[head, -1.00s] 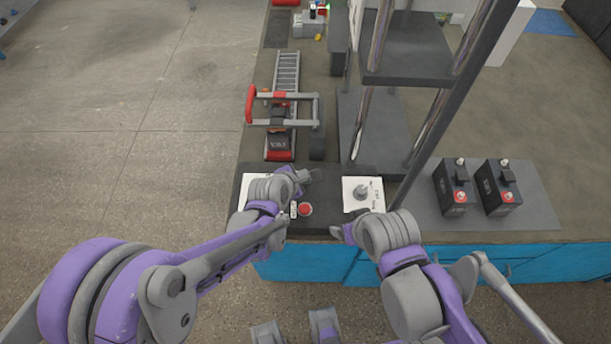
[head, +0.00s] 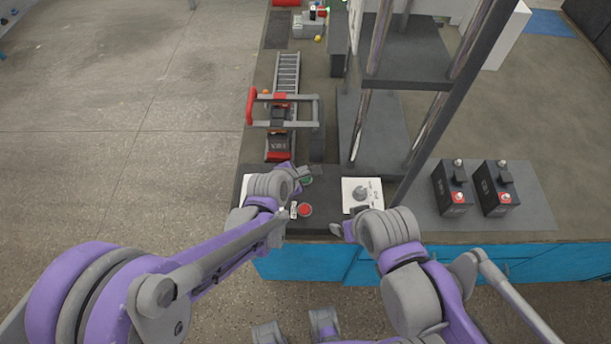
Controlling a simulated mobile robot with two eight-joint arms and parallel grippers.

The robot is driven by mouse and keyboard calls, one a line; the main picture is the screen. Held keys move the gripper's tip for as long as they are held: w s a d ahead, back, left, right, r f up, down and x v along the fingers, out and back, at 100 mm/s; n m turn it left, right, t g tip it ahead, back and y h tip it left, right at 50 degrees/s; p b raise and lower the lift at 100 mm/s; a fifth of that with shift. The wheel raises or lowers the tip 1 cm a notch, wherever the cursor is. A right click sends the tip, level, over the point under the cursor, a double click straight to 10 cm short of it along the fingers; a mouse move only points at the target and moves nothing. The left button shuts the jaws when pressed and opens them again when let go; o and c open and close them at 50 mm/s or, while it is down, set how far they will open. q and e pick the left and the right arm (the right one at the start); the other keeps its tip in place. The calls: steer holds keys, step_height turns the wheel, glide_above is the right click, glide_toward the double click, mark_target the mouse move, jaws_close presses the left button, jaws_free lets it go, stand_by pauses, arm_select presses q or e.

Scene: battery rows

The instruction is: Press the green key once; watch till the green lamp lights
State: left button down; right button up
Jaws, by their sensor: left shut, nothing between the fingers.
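The green key (head: 306,181) shows partly on the dark control panel (head: 327,222), just right of my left gripper (head: 299,173). My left gripper is shut and empty, and its wrist hides part of the panel. I cannot tell whether its tip touches the key. A red button (head: 305,210) sits on the panel nearer to me. My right gripper (head: 341,233) is at the panel's front edge, below the white knob plate; its fingers are too small to judge. I cannot make out a lit green lamp for sure.
A white plate with a grey knob (head: 361,193) is on the panel's right. Two black batteries (head: 452,188) stand on a grey mat (head: 537,212) at right. A metal frame post (head: 431,130) rises behind the panel. A conveyor with a red-handled bar (head: 252,104) lies behind.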

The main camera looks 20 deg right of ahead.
arm_select(q)
steer(key=shift+w+r+p, duration=0.1)
steer(key=shift+r+p, duration=0.9)
steer(key=shift+r, duration=1.15)
arm_select(e)
steer(key=r, duration=0.1)
steer(key=w+r, duration=0.1)
steer(key=shift+r, duration=0.4)
arm_select(q)
steer(key=s+a+r+m+y, duration=0.25)
steer(key=s+a+m, duration=0.35)
steer(key=a, duration=0.5)
steer(key=s+a+r+m+y, duration=0.2)
steer(key=s+a+r+m, duration=0.3)
steer(key=a, duration=0.7)
steer(key=s+a+f+m+g+y, duration=0.1)
steer(key=s+a+f+m, duration=0.1)
steer(key=s+a+m, duration=0.4)
steer(key=s+m, duration=0.2)
steer(key=shift+s+a+g, duration=0.3)
steer(key=shift+s, duration=0.05)
steer(key=shift+y, duration=0.25)
stand_by(0.7)
